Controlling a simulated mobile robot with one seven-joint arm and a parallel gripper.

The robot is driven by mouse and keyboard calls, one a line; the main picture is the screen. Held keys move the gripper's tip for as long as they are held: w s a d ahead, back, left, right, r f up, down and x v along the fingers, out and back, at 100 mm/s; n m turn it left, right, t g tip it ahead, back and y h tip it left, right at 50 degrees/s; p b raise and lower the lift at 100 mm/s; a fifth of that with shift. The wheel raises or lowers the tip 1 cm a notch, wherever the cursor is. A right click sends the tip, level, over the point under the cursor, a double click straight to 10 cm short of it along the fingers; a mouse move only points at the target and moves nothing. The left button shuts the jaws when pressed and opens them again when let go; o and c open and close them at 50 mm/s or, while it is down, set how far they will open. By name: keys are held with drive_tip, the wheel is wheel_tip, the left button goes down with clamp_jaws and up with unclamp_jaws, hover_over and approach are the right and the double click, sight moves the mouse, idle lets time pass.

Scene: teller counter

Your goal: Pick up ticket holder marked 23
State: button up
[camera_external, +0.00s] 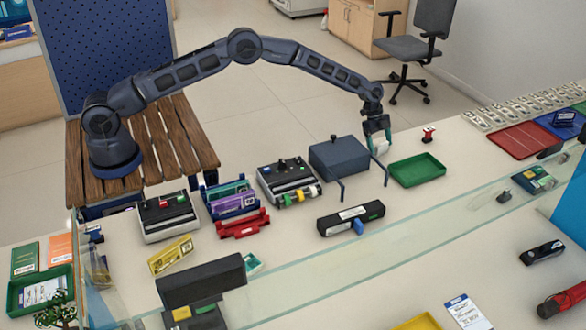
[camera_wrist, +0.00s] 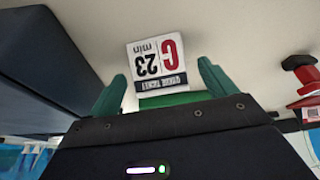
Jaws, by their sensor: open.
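The ticket holder marked 23 (camera_wrist: 157,66) is a white card with a red and dark print, upside down in the wrist view, on a green base. It sits between the two green fingers of my gripper (camera_wrist: 160,84), which are open with gaps at both sides of the card. In the external view, my gripper (camera_external: 379,139) points down at the counter just right of the dark blue box, with the white of the ticket holder (camera_external: 381,147) partly hidden between its fingers. I cannot tell whether the fingers touch it.
The dark blue box (camera_external: 338,155) stands close on the left. A green tray (camera_external: 418,170) lies in front to the right, and a small red stamp-like item (camera_external: 428,134) stands right of my gripper. A glass screen (camera_external: 420,230) runs along the counter.

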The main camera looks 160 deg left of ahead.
drive_tip(key=shift+w+f, duration=0.25)
drive_tip(key=shift+f, duration=0.25)
drive_tip(key=shift+c, duration=0.2)
drive_tip(key=c, duration=1)
drive_tip(key=shift+c, duration=0.2)
